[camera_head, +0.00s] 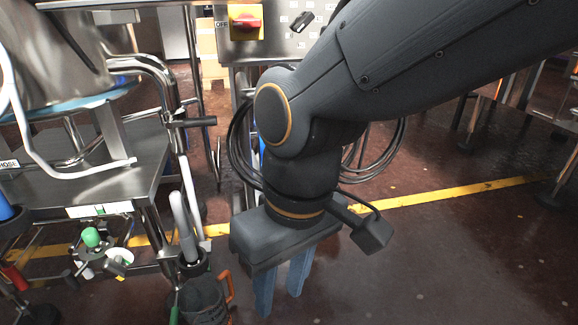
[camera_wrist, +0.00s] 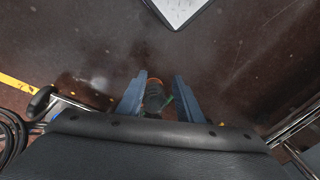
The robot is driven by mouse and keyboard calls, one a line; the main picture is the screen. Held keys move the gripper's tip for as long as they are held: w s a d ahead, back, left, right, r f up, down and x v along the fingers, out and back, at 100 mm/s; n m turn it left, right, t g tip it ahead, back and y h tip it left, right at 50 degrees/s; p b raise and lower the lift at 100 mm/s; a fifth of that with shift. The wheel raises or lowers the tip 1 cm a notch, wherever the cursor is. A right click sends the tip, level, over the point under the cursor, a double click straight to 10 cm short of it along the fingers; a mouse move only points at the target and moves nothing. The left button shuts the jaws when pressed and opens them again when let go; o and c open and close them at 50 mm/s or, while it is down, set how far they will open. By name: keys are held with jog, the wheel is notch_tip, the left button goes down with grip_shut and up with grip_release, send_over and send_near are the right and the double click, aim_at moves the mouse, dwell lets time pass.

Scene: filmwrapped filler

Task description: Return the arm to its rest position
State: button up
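My arm reaches in from the upper right of the head view and bends down at an elbow with an orange ring. My gripper (camera_head: 279,290) hangs at its end, with two blue-grey fingers pointing down. The fingers stand apart with nothing between them in the head view. The wrist view also shows my gripper (camera_wrist: 160,88) with its fingers spread. A dark container with an orange handle (camera_head: 203,300) is just left of the fingers in the head view. In the wrist view, a dark object with orange and green bits (camera_wrist: 154,97) shows beyond the gap between the fingers.
A steel cart (camera_head: 150,165) with a tank and pipes stands at the left. A steel panel with a red and yellow switch (camera_head: 246,22) is behind my arm. A yellow line (camera_head: 460,190) crosses the dark floor.

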jog(key=shift+r, duration=0.15)
jog(key=shift+d+r+m+p, duration=0.15)
jog(key=shift+r+m+p, duration=0.35)
jog(key=shift+r+p, duration=1.05)
jog(key=shift+r+p, duration=0.35)
jog(key=shift+p, duration=0.05)
jog(key=d+r+m+p, duration=0.2)
jog(key=d+r+p, duration=0.5)
jog(key=p, duration=0.5)
jog(key=d+r+m+h+p, duration=0.1)
jog(key=d+r+m+p, duration=0.1)
jog(key=d+r+p, duration=0.5)
jog(key=d+r+m+p, duration=0.2)
jog(key=d+r+p, duration=0.4)
jog(key=r+p, duration=0.8)
jog(key=p, duration=0.5)
jog(key=shift+d+r+m, duration=0.35)
jog(key=shift+d+m, duration=0.05)
